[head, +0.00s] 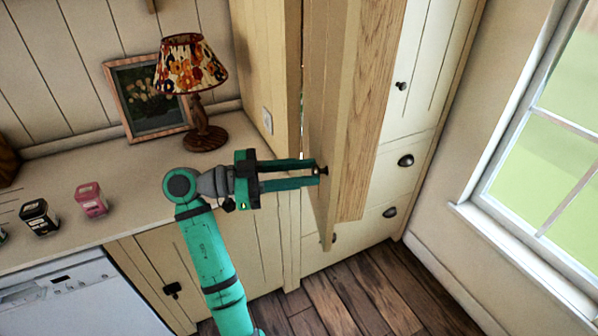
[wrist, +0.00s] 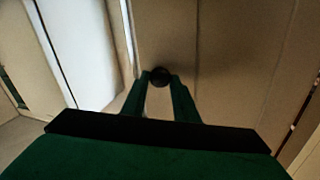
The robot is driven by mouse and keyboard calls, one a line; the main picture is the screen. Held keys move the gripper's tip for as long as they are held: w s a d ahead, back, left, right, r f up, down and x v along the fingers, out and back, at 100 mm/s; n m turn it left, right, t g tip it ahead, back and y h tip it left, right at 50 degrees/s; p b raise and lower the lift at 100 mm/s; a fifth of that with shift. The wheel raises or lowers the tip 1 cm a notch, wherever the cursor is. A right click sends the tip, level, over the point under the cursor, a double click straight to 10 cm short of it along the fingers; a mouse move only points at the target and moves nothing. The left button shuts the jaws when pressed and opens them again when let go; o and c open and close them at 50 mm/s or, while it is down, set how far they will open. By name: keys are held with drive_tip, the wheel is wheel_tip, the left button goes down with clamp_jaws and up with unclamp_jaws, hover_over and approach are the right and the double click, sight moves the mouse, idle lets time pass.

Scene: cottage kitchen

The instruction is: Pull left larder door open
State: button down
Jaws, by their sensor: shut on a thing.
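The left larder door (head: 329,95) is a cream panel that stands out from the larder front, seen at a steep angle in the head view. Its bare wood side (head: 372,110) faces right. My gripper (head: 321,171) reaches it from the left and is shut on the door's small dark knob (wrist: 160,76). In the wrist view, my two green fingertips (wrist: 160,84) sit on either side of the knob, against the cream door face (wrist: 225,70). The larder's inside is mostly hidden behind the door.
The right larder door (head: 420,70) has its own knob, with cup-handled drawers (head: 405,160) below. A counter (head: 130,190) on the left holds a lamp (head: 190,75), a framed picture (head: 146,98) and small tins (head: 90,200). A window (head: 545,150) is at right. Wooden floor (head: 350,300) is clear.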

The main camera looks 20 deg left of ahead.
drive_tip(key=shift+s+a+f+g, duration=0.1)
drive_tip(key=shift+a+g, duration=0.2)
drive_tip(key=shift+a, duration=0.15)
drive_tip(key=c, duration=1.4)
unclamp_jaws()
drive_tip(key=shift+a, duration=0.1)
drive_tip(key=v, duration=1)
drive_tip(key=shift+s+a+f, duration=0.1)
drive_tip(key=shift+s+a, duration=0.1)
drive_tip(key=shift+a, duration=0.1)
